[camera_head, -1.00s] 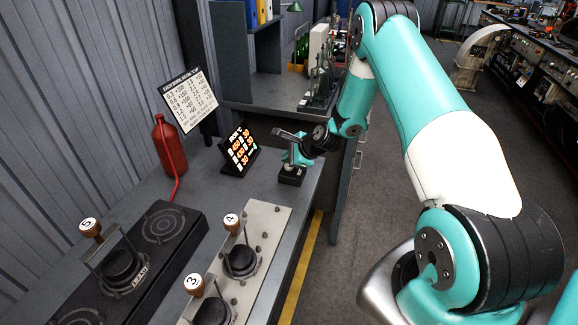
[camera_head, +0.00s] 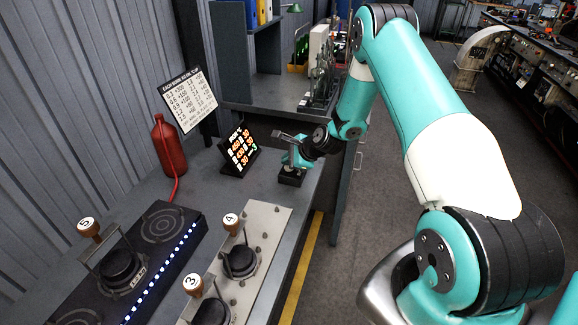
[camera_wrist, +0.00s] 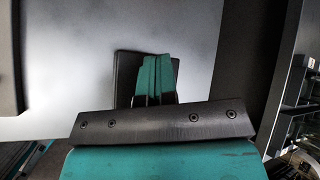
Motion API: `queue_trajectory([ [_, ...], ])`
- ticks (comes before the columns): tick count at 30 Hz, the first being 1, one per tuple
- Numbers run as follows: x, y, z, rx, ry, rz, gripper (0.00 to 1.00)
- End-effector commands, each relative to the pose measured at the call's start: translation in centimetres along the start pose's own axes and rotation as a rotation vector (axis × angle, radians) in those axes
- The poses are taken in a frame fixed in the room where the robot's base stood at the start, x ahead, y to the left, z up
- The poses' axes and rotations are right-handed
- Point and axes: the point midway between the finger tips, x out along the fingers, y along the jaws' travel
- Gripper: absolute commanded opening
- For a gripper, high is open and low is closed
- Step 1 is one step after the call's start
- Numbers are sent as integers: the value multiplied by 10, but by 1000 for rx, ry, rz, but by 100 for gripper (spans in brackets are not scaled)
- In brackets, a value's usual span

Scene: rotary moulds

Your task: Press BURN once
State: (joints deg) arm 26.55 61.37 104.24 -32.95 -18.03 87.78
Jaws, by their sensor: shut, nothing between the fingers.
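My gripper (camera_head: 292,164) points down with its teal fingers together, over a small black box (camera_head: 290,180) on the bench near its right edge. In the wrist view the shut fingers (camera_wrist: 156,76) cover much of the black box (camera_wrist: 126,78). No BURN lettering can be read, and the top of the box is hidden by the fingers; I cannot tell if they touch it. A black burner unit (camera_head: 160,222) carries a lit row of blue-white lights (camera_head: 165,267) along its right side.
A tilted display with orange characters (camera_head: 238,150) stands left of my gripper. Behind it are a printed sign (camera_head: 187,99) and a red bottle (camera_head: 169,146). Moulds with numbered knobs 3, 4 and 5 stand nearer. Bare bench surrounds the black box.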

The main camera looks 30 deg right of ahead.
Motion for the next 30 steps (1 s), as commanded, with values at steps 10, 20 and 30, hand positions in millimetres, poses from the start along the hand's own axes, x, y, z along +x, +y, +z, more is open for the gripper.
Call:
queue_trajectory([
  [10,-2,-1,1,0,1,2,0],
  [20,-12,-8,8,0,1,1,0],
  [30,-13,-9,9,0,1,1,0],
])
